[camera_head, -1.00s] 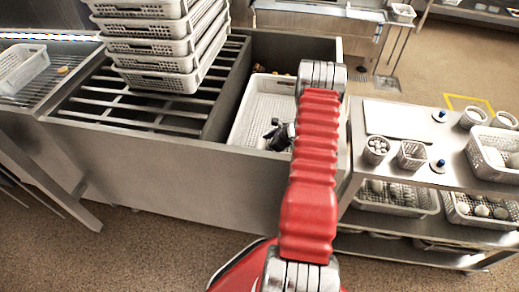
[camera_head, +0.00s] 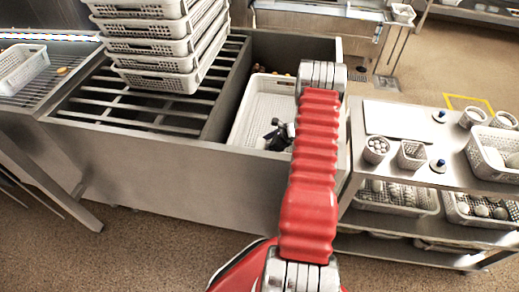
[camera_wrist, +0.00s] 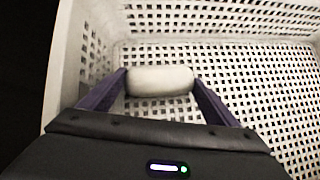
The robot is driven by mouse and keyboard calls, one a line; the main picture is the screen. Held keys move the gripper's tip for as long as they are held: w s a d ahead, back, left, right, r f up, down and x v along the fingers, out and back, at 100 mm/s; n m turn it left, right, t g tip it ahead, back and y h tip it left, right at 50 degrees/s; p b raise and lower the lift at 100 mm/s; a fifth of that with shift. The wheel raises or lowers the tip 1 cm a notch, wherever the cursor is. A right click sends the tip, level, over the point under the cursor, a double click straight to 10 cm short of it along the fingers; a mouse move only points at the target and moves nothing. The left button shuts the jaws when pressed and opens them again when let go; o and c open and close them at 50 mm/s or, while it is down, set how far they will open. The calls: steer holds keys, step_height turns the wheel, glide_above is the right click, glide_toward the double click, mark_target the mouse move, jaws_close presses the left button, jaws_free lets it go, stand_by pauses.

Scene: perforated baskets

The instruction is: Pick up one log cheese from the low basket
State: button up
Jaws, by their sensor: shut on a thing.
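A white log cheese (camera_wrist: 160,81) lies crosswise between the two purple fingers of my gripper (camera_wrist: 160,88) in the wrist view. The fingers touch its two ends, and my gripper is shut on it. Below and around it is the white perforated low basket (camera_wrist: 255,85). In the head view the low basket (camera_head: 262,105) sits in the deep grey bin, and my gripper (camera_head: 279,136) shows dark inside it, partly hidden by my red arm. The log cheese cannot be made out in the head view.
The grey bin's walls (camera_head: 170,165) stand around the basket. A stack of white baskets (camera_head: 160,45) stands on the slatted rack to the left. A steel cart (camera_head: 400,150) with containers and baskets is on the right.

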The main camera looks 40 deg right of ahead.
mark_target(263, 146)
steer(key=shift+r, duration=0.15)
step_height(263, 146, up, 10)
steer(key=shift+f, duration=0.1)
stand_by(0.6)
stand_by(0.5)
